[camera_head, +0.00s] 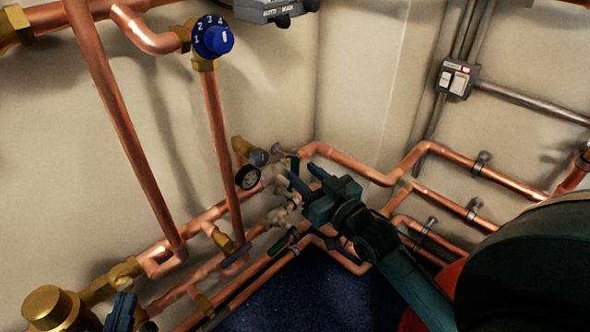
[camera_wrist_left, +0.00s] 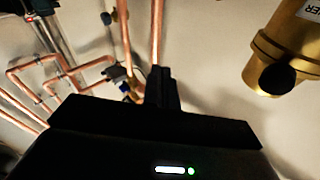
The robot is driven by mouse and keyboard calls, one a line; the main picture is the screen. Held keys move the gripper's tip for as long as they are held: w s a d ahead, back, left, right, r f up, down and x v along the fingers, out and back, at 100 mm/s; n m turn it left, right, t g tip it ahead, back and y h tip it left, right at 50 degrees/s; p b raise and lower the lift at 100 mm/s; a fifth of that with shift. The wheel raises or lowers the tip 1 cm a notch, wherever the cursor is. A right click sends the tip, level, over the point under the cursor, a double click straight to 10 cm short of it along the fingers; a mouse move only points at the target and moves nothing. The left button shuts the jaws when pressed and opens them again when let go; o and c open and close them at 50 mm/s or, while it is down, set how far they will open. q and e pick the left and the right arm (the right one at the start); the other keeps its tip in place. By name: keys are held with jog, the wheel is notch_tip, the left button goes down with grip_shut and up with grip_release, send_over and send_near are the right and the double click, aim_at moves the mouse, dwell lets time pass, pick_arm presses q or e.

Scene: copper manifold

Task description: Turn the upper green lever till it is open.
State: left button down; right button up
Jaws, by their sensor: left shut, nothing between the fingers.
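The upper green lever (camera_head: 294,165) shows as a small dark green piece on the copper pipework near the wall corner, partly hidden by my right gripper. A lower green lever (camera_head: 281,242) sits below it, tilted along the pipes. My right gripper (camera_head: 305,176) comes in from the right, its two blue fingers apart, just in front of the upper lever; contact cannot be told. My left gripper (camera_head: 122,308) is at the bottom left edge, next to a brass cylinder. In the left wrist view its fingers (camera_wrist_left: 163,85) are together and empty.
The brass cylinder (camera_head: 48,308) stands at the lower left. A round black gauge (camera_head: 248,177) is left of the upper lever. A blue numbered dial (camera_head: 213,38) is above. Copper pipes (camera_head: 470,170) run along both walls. A switch box (camera_head: 457,79) is at upper right.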

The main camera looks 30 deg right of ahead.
aim_at(298, 168)
jog(key=shift+w+a+b, duration=0.15)
jog(key=shift+w+b, duration=0.1)
jog(key=shift+w, duration=0.85)
jog(key=shift+w+a+b, duration=0.15)
jog(key=shift+w+b, duration=0.05)
jog(key=shift+w, duration=0.9)
grip_shut()
